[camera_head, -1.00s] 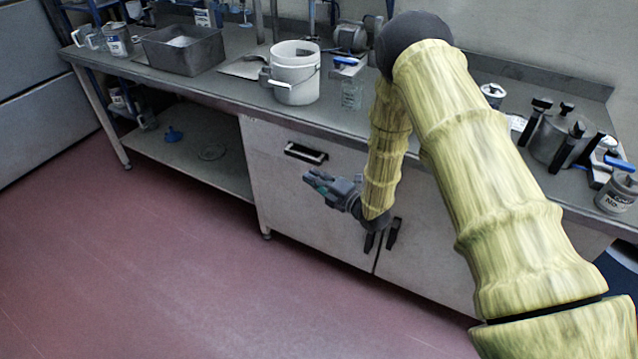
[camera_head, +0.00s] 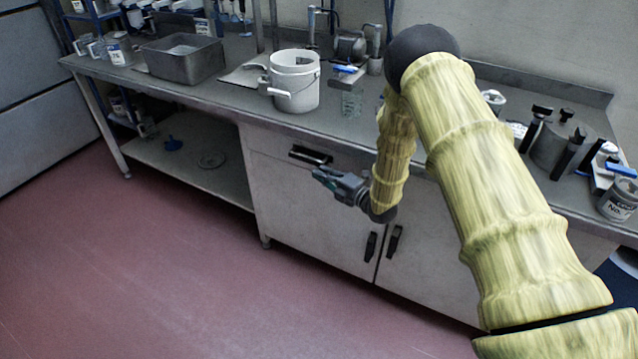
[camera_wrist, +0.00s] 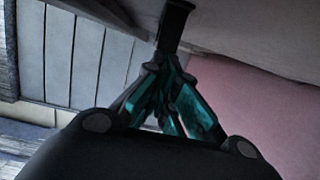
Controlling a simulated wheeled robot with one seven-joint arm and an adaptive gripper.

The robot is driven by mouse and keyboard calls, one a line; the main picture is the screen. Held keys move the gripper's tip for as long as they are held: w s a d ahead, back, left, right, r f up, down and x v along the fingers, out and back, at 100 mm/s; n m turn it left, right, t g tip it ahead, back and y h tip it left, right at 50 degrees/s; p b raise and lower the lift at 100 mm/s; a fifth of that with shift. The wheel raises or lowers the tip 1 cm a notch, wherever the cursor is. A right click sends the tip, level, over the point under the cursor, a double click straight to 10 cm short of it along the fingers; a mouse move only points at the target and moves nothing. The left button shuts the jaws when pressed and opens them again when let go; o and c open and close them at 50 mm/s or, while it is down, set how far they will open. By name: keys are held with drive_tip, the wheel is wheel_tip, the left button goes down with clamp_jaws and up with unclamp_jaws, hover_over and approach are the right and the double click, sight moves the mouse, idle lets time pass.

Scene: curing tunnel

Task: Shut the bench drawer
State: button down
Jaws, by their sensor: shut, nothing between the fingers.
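The bench drawer (camera_head: 275,148) is the pale front at the upper left of the cabinet, just under the worktop, with a black bar handle (camera_head: 310,155). Its front looks close to flush with the cabinet; I cannot tell whether a small gap remains. My gripper (camera_head: 317,173) is shut and empty, just below and in front of the handle in the head view. In the wrist view the teal-marked fingertips (camera_wrist: 172,80) are together, and a dark bar (camera_wrist: 174,25), likely the handle, shows just beyond them. I cannot tell whether they touch.
Two cabinet doors with black handles (camera_head: 393,242) are below the drawer. The worktop holds a white bucket (camera_head: 294,88), a grey metal tub (camera_head: 183,60) and a clamped pot (camera_head: 553,148). An open lower shelf (camera_head: 195,165) is at left. The red floor (camera_head: 150,270) in front is clear.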

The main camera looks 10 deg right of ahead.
drive_tip(key=shift+w+d+r, duration=0.1)
drive_tip(key=shift+w+d, duration=0.3)
drive_tip(key=shift+w, duration=0.1)
drive_tip(key=s+d+b, duration=0.1)
drive_tip(key=s+d, duration=0.3)
drive_tip(key=s, duration=0.7)
drive_tip(key=shift+s, duration=0.2)
